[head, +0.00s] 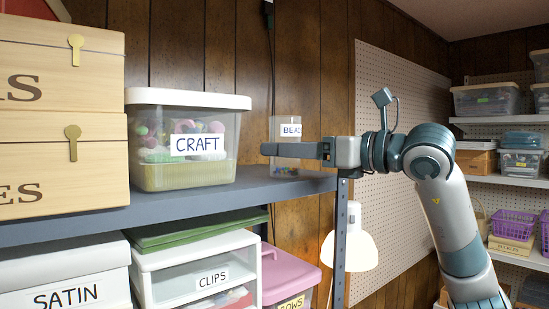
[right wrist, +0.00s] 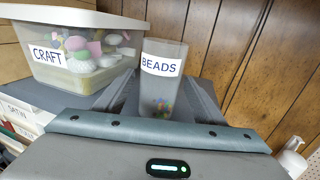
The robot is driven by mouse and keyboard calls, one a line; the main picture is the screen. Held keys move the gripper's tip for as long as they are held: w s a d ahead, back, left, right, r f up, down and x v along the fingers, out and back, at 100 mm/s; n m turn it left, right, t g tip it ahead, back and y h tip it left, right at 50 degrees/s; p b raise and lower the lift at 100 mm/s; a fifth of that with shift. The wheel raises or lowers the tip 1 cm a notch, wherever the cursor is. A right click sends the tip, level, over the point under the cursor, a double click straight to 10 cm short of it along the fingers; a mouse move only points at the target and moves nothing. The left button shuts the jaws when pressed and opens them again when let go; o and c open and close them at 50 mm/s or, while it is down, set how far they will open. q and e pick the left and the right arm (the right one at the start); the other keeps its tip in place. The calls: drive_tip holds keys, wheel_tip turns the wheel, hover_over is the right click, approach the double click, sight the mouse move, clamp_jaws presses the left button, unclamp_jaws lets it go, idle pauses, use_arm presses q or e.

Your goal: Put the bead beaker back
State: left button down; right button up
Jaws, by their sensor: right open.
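The bead beaker (head: 290,130) is a clear, tall cup with a BEADS label and a few coloured beads at its bottom. It stands upright at the right end of the grey shelf (head: 240,191), right of the CRAFT bin. My right gripper (head: 268,150) reaches in from the right at the beaker's mid-height and hides part of it. In the right wrist view the beaker (right wrist: 163,95) stands between the two open fingers, and I see no clear grip on it. My left gripper is not in view.
The lidded CRAFT bin (head: 185,172) stands close left of the beaker. Wooden boxes (head: 60,165) are stacked farther left. A shelf post (head: 341,230) and a lit lamp (head: 355,245) are below my right gripper. A pegboard (head: 395,110) is behind my arm.

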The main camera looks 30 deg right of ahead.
drive_tip(key=b+v, duration=0.2)
drive_tip(key=v, duration=0.4)
drive_tip(key=shift+s, duration=0.35)
drive_tip(key=shift+d, duration=0.1)
